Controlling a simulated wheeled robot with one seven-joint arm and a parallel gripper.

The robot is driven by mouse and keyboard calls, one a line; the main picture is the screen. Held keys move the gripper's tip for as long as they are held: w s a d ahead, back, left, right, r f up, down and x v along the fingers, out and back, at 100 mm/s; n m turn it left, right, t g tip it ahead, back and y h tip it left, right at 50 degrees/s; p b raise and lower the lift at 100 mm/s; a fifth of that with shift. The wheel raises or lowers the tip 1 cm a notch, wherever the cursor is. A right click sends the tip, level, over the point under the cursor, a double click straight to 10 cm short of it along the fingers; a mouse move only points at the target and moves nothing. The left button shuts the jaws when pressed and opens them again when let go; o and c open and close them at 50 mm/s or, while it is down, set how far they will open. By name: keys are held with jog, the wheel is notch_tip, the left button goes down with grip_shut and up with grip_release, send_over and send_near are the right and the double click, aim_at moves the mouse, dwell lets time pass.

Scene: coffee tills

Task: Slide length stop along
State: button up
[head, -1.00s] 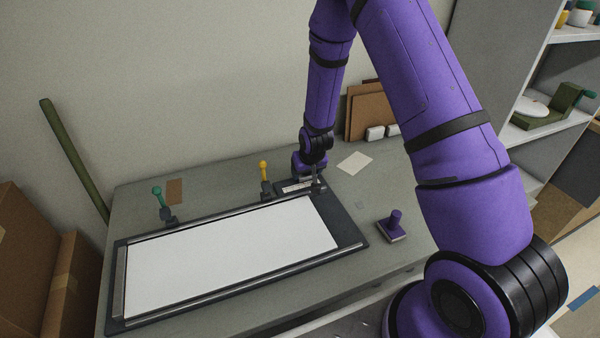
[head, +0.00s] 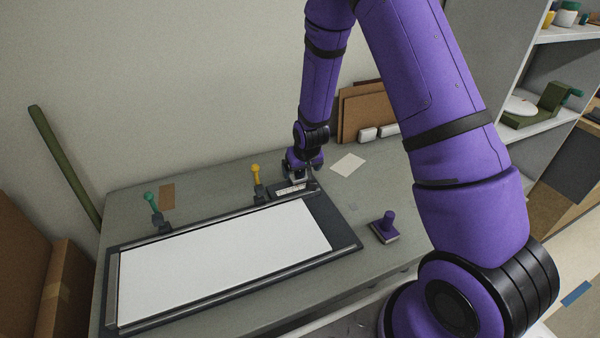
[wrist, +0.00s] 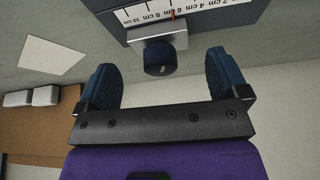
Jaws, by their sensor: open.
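The length stop (wrist: 157,45) shows in the wrist view as a silver block with a dark round knob, below a white centimetre scale (wrist: 178,14). My gripper (wrist: 160,68) is open, with one blue finger on each side of the knob and gaps between. Whether the fingertips reach around it in depth is unclear. In the head view my gripper (head: 302,173) is at the scale (head: 291,190) on the far right edge of a dark board; the stop is mostly hidden there.
A white sheet (head: 220,258) lies on the board. Yellow (head: 255,171) and green (head: 149,199) levers stand along its far edge. A purple-handled stamp (head: 386,227) stands to the right. A paper card (head: 348,163), white blocks and brown panels (head: 367,110) are behind, near the wall.

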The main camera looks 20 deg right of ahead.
jog(key=v, duration=0.7)
jog(key=shift+r, duration=0.2)
jog(key=s+f+v, duration=0.1)
jog(key=s+v, duration=0.2)
jog(key=v, duration=1.3)
jog(key=s+d+f+v, duration=0.1)
jog(key=s+f+v, duration=0.15)
jog(key=v, duration=1.45)
jog(key=s+r, duration=0.4)
jog(key=s, duration=0.8)
jog(key=shift+s+d+r+n+t, duration=0.2)
jog(key=shift+s+d+n+t, duration=0.1)
jog(key=shift+d, duration=0.05)
